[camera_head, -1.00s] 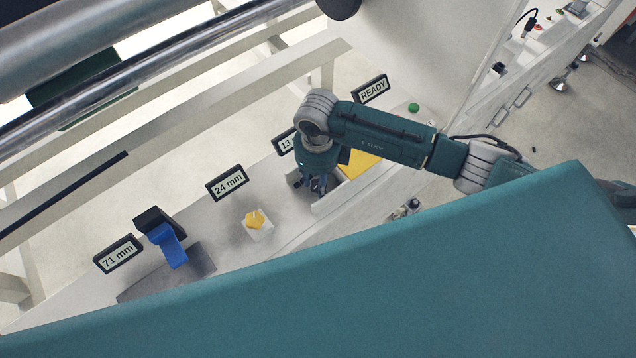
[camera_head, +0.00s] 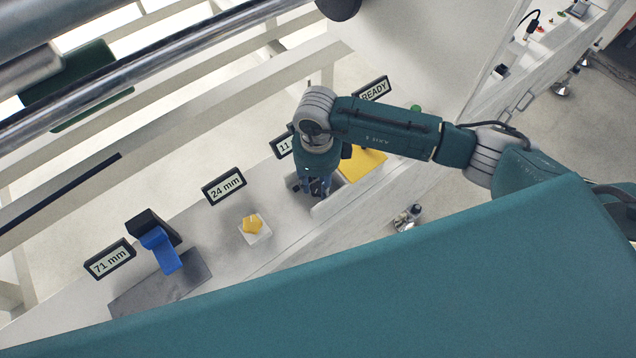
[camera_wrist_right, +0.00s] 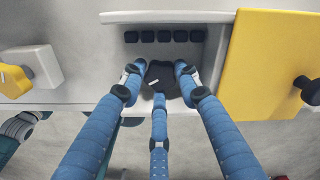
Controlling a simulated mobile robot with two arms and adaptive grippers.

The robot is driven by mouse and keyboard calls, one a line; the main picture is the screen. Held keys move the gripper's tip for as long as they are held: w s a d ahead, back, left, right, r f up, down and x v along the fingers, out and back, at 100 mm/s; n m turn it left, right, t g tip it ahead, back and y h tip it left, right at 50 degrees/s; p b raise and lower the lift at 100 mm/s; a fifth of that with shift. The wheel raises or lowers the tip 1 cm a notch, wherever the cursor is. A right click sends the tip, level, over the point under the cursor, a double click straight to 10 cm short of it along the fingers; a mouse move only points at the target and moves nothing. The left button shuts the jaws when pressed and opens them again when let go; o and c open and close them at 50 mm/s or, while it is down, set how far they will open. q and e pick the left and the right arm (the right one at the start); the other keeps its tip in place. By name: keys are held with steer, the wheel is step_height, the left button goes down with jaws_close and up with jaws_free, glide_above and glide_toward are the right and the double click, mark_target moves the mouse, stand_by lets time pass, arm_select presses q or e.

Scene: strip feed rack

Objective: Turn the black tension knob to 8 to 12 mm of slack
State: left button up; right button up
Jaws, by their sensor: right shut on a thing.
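The black tension knob (camera_wrist_right: 163,80) shows in the right wrist view, between the fingers of my right gripper (camera_wrist_right: 160,85). The gripper is shut on it, its blue fingers around the knob's sides. In the head view my right gripper (camera_head: 316,186) points down into a grey recess and hides the knob. The display (camera_head: 283,146) behind it reads 11, and my wrist covers the rest. My left gripper is not in view.
A yellow panel (camera_head: 364,162) lies right of the recess. To the left are a yellow knob (camera_head: 252,223) under a 24 mm display (camera_head: 224,186) and a blue lever (camera_head: 162,250) by a 71 mm display (camera_head: 110,259). A READY sign (camera_head: 374,90) stands behind.

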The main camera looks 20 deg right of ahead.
mark_target(315, 186)
steer(key=shift+w+a+r, duration=0.15)
steer(key=shift+w+r, duration=0.15)
steer(key=shift+w, duration=0.1)
steer(key=o, duration=1)
steer(key=shift+o, duration=0.7)
steer(key=shift+s+a+f, duration=0.1)
steer(key=shift+f, duration=0.1)
steer(key=shift+s, duration=0.1)
steer(key=shift+r, duration=4.05)
